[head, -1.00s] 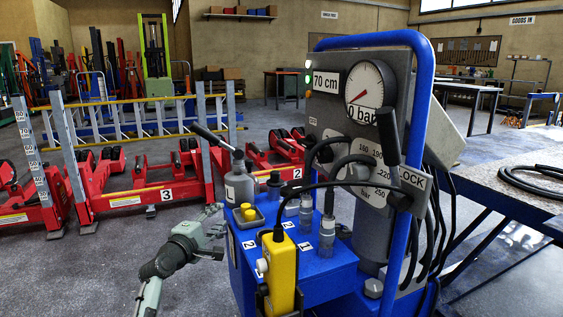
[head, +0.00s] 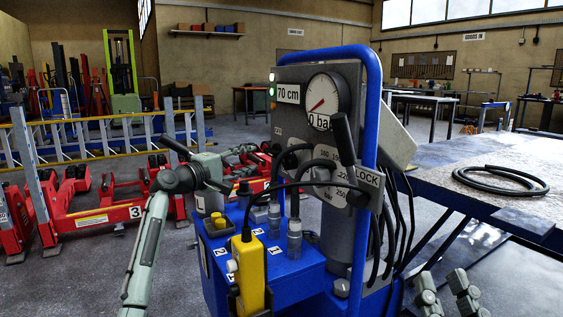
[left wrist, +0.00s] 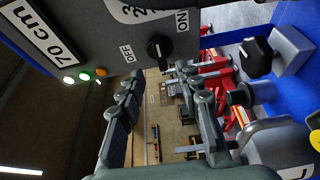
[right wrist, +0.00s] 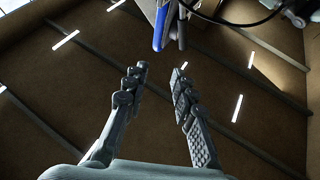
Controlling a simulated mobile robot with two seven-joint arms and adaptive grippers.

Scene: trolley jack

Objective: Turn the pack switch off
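The pack switch (left wrist: 159,48) is a black rotary knob on the grey panel (left wrist: 95,20), between the OFF and ON labels, in the left wrist view. I cannot tell surely which label it points to. My left gripper (head: 222,172) is left of the panel, above the blue pack. In the left wrist view its fingers (left wrist: 160,92) are spread and empty, apart from the knob. My right gripper (head: 446,292) is at the lower right, and its fingers are open and empty in the right wrist view (right wrist: 158,85).
The panel has lit lamps (left wrist: 84,76) and a gauge (head: 325,97). A blue tube frame (head: 371,130) and black hoses surround it. A yellow pendant (head: 249,275) hangs on the pack's front. A workbench (head: 470,190) with a coiled hose stands right; red jacks are behind.

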